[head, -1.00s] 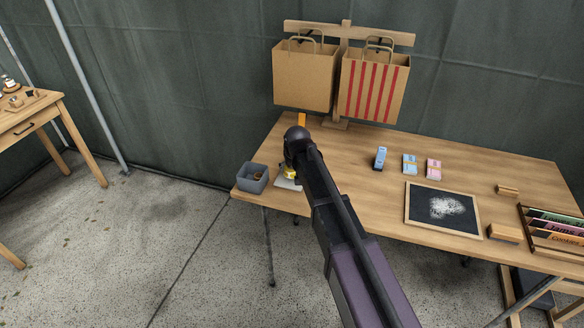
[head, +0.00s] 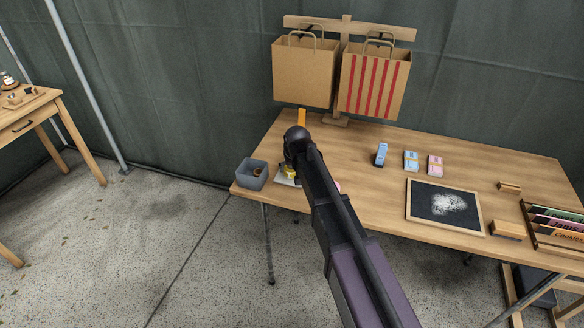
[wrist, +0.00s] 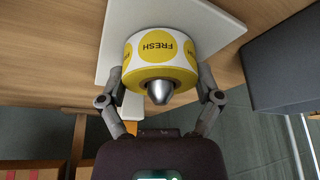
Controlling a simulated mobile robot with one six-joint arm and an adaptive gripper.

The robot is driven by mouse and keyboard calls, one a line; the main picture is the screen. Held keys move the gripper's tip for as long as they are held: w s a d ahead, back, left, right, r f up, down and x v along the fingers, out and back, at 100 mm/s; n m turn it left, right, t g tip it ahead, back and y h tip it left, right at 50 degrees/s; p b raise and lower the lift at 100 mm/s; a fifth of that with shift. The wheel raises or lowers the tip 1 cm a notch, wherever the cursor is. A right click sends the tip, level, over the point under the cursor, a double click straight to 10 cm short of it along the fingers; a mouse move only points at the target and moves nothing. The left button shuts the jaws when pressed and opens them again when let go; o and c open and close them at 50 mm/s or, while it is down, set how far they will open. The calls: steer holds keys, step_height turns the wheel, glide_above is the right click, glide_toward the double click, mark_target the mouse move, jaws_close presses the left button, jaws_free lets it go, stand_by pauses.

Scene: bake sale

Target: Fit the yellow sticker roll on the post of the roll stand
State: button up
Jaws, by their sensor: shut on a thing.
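The yellow and white sticker roll (wrist: 160,48), marked FRESH, is between the two fingers of my gripper (wrist: 160,78) in the wrist view. My gripper is shut on its sides. The pointed metal tip of the post (wrist: 160,93) shows out of the roll's centre hole, so the roll is around the post. The white base of the roll stand (wrist: 112,45) lies behind the roll; I cannot tell whether they touch. In the head view the roll (head: 291,173) shows small at the table's left end, mostly hidden by my arm.
A grey bin (head: 252,174) stands close left of the stand; it also shows in the wrist view (wrist: 285,62). Paper bags (head: 304,70) hang on a wooden rack behind. A blue stamp-like item (head: 381,155), card stacks and a chalkboard (head: 444,207) lie to the right.

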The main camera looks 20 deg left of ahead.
steer(key=o, duration=0.9)
steer(key=shift+r, duration=0.1)
step_height(320, 180, up, 12)
steer(key=p, duration=1.2)
steer(key=shift+m+h, duration=0.4)
steer(key=shift+m, duration=0.5)
steer(key=s+d+f+b, duration=0.2)
steer(key=d, duration=0.4)
steer(key=s+d+f+b, duration=0.3)
steer(key=d, duration=0.4)
steer(key=s+d+f+b, duration=0.2)
steer(key=s+d, duration=0.1)
steer(key=d, duration=0.4)
steer(key=shift+d+f, duration=0.25)
steer(key=shift+f, duration=0.1)
steer(key=shift+s+d+f+b, duration=0.15)
steer(key=shift+s+d+b, duration=0.1)
steer(key=shift+d, duration=0.15)
steer(key=shift+s+d+f+b, duration=0.1)
steer(key=shift+d+b, duration=0.1)
steer(key=shift+d, duration=0.2)
steer(key=shift+s+d+r+m+g+h+p, duration=0.25)
steer(key=shift+s+d+r+m+g+p, duration=0.4)
steer(key=shift+s+d+r+p, duration=1.65)
steer(key=shift+s+d+r+m+g+h+p, duration=0.25)
steer(key=shift+s+d+m+g+p, duration=0.8)
steer(key=shift+d, duration=2.5)
steer(key=shift+s+d+r+m+g+h+p, duration=0.25)
steer(key=shift+s+d+r+p, duration=0.95)
steer(key=shift+s+d, duration=1.4)
